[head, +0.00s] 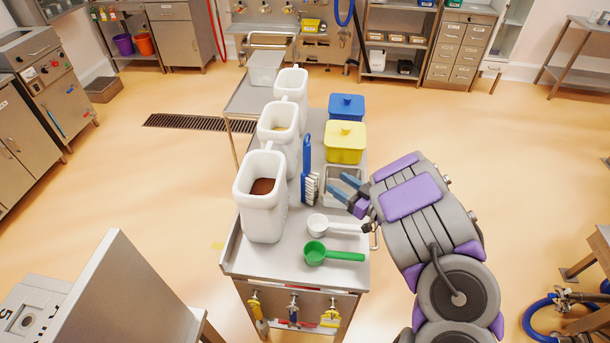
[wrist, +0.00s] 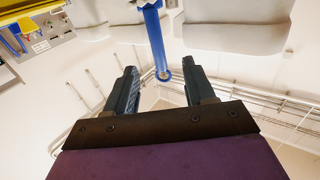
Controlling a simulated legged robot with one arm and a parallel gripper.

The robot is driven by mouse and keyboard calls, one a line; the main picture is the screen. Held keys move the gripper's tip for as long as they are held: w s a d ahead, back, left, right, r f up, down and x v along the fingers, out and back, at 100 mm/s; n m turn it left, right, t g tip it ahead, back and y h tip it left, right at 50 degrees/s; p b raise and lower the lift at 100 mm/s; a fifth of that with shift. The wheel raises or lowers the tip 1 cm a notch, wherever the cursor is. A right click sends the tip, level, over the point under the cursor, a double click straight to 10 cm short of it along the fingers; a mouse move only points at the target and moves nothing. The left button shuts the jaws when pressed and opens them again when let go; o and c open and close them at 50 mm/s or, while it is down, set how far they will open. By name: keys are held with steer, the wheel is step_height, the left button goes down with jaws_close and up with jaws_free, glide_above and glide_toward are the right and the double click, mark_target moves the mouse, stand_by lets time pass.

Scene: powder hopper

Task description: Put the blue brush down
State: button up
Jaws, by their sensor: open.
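The blue brush (head: 306,168) is on the steel trolley top (head: 290,262), beside the white jugs, with its white bristles at the near end in the head view. I cannot tell whether it lies flat or leans. My gripper (head: 340,186) is open and empty, just right of the brush and apart from it. In the wrist view, the blue handle (wrist: 156,42) comes down from the top, and its holed end appears between the two open fingers of my gripper (wrist: 163,73). I see no finger closed on it.
Three white jugs (head: 262,215) line the trolley's left side. A yellow tub (head: 345,150), a blue tub (head: 346,106) and a grey tray (head: 334,203) are at the right. A white scoop (head: 318,225) and a green scoop (head: 316,252) lie near the front. The front edge has bare room.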

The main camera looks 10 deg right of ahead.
mark_target(307, 162)
steer(key=b+x, duration=0.1)
steer(key=x, duration=0.8)
steer(key=shift+w, duration=0.3)
steer(key=x, duration=0.3)
steer(key=b+x, duration=0.1)
steer(key=x, duration=0.1)
steer(key=shift+w+d+f, duration=0.2)
steer(key=shift+f, duration=0.2)
jaws_close()
